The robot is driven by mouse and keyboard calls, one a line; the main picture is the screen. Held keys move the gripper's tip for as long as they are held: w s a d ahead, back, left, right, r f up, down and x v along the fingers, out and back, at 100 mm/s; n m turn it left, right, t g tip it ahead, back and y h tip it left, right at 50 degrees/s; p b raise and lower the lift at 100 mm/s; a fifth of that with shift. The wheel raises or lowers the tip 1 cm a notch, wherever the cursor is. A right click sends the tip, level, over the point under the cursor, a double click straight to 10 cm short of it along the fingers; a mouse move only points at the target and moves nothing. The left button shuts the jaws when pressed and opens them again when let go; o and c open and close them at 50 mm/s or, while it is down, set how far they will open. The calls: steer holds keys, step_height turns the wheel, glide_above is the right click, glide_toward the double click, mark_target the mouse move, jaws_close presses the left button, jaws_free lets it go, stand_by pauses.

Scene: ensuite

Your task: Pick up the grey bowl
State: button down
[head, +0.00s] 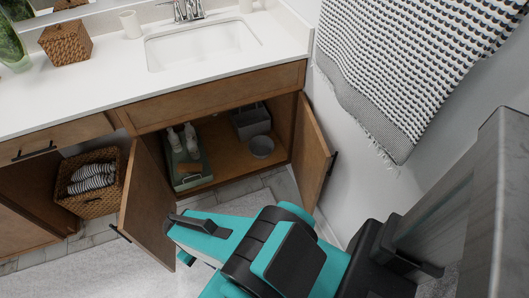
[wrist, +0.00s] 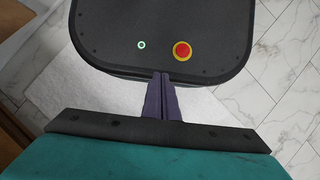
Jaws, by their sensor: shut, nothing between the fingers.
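The grey bowl (head: 262,147) sits on the floor of the open cabinet under the sink, toward its right side, in the head view. It is small and round. My gripper shows in the wrist view (wrist: 162,97), with its two dark fingers together and nothing between them. It points down over my own base, apart from the bowl. In the head view my teal arm is in front of the cabinet and its fingers are hidden. The bowl is not in the wrist view.
Both cabinet doors, left (head: 147,208) and right (head: 312,152), stand open. A tray with white bottles (head: 188,172) is left of the bowl; a grey caddy (head: 250,121) stands behind it. A wicker basket (head: 91,203) is further left. A towel (head: 400,75) hangs at right.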

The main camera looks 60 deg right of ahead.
steer(key=w+d+f+m+t+y+b, duration=0.1)
steer(key=w+d+f+b, duration=0.45)
steer(key=w, duration=0.25)
steer(key=w+d+f+m+t+b, duration=0.1)
steer(key=w+d+f+b, duration=0.3)
steer(key=w+d, duration=0.3)
steer(key=w+d+f+m+t+b, duration=0.3)
steer(key=w+d+b, duration=0.5)
steer(key=d, duration=0.6)
steer(key=w+d+f+t+h+b, duration=0.2)
steer(key=d+b, duration=0.6)
steer(key=d, duration=1.5)
steer(key=s+d+r+m+b, duration=0.1)
steer(key=s+d+r+b, duration=0.1)
steer(key=d, duration=0.8)
steer(key=s+d+r+m+t+h+b, duration=0.1)
steer(key=s+d+r+b, duration=0.1)
steer(key=d, duration=0.8)
steer(key=shift+s+b, duration=0.6)
steer(key=shift+b, duration=0.15)
